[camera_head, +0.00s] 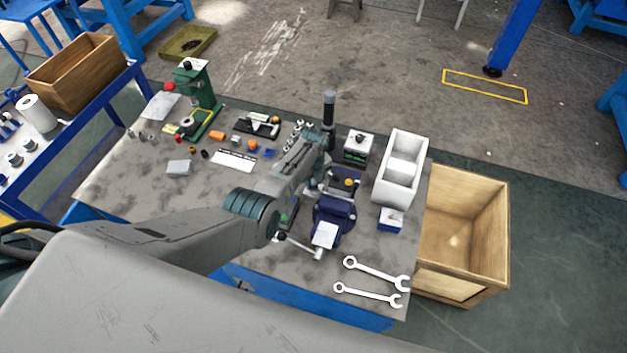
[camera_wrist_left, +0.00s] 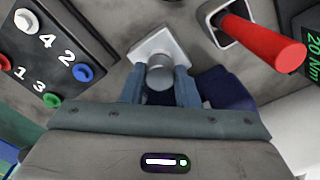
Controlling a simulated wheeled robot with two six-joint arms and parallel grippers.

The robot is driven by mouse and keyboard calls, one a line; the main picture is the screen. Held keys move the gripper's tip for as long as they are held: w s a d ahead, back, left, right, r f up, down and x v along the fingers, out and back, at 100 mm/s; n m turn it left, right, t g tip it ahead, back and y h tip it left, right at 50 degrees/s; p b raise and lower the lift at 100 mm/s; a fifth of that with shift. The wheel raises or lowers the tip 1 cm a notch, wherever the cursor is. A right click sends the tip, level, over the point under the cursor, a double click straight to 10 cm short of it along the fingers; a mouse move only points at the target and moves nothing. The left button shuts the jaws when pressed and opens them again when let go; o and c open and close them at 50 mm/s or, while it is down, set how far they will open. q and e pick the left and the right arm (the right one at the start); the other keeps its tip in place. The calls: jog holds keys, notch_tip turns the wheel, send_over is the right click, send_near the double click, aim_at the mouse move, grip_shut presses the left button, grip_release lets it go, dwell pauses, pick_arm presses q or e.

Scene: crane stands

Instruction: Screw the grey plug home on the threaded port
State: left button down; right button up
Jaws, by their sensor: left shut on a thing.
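My left gripper (camera_wrist_left: 160,88) is shut on the grey plug (camera_wrist_left: 160,70), a round grey cylinder between its two blue-grey fingers in the left wrist view. Directly beyond the plug is a pale square metal block (camera_wrist_left: 152,46). The plug's end lies over this block; the threaded port is hidden, and I cannot tell whether the threads are engaged. In the head view my left arm reaches across the bench to the dark blue vise (camera_head: 335,212), and the plug cannot be made out there. My right gripper is not in view.
A red handle (camera_wrist_left: 268,42) stands close right of the plug, near a box marked 20 Nm (camera_wrist_left: 312,40). A panel with numbered coloured buttons (camera_wrist_left: 45,50) is at left. Two wrenches (camera_head: 368,297) lie at the bench front; a white bin (camera_head: 386,190) stands at right.

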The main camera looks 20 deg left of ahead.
pick_arm(q)
jog(key=m, duration=0.5)
dwell(0.3)
jog(key=c, duration=1)
grip_release()
jog(key=shift+c, duration=0.9)
jog(key=n, duration=0.5)
